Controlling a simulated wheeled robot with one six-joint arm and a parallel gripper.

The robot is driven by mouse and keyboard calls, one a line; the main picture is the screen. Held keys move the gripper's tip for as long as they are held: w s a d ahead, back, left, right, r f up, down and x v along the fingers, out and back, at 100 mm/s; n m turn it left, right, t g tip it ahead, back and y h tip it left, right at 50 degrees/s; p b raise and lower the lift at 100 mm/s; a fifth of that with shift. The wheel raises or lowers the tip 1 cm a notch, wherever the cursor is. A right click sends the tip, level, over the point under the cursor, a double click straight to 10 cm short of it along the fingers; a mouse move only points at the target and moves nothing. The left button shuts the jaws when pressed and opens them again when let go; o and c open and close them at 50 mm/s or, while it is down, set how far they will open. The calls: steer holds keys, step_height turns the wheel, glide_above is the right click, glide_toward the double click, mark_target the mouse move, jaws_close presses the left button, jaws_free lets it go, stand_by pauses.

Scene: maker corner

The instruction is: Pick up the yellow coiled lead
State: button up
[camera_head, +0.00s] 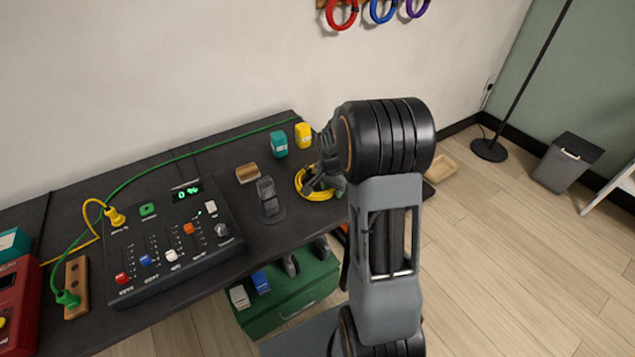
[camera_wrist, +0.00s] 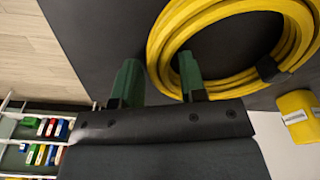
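The yellow coiled lead (camera_head: 316,194) lies on the dark bench top near its right end. In the wrist view, the coil (camera_wrist: 215,12) fills the upper right, with a dark tie on its right side. My gripper (camera_head: 315,183) is at the coil, partly hidden by my arm in the head view. Its two green fingers (camera_wrist: 158,80) are apart in the wrist view. The left finger shows outside the ring and the right finger at its inner edge, with the yellow band between them. I cannot tell whether either finger touches the coil.
A grey phone-like stand (camera_head: 268,198), a brown block (camera_head: 247,173), a teal container (camera_head: 279,144) and a yellow container (camera_head: 303,135) stand near the coil. A mixer panel (camera_head: 170,245) sits to the left. A green drawer box (camera_head: 290,298) is under the bench front.

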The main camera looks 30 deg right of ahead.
jaws_close()
steer(key=shift+r, duration=0.15)
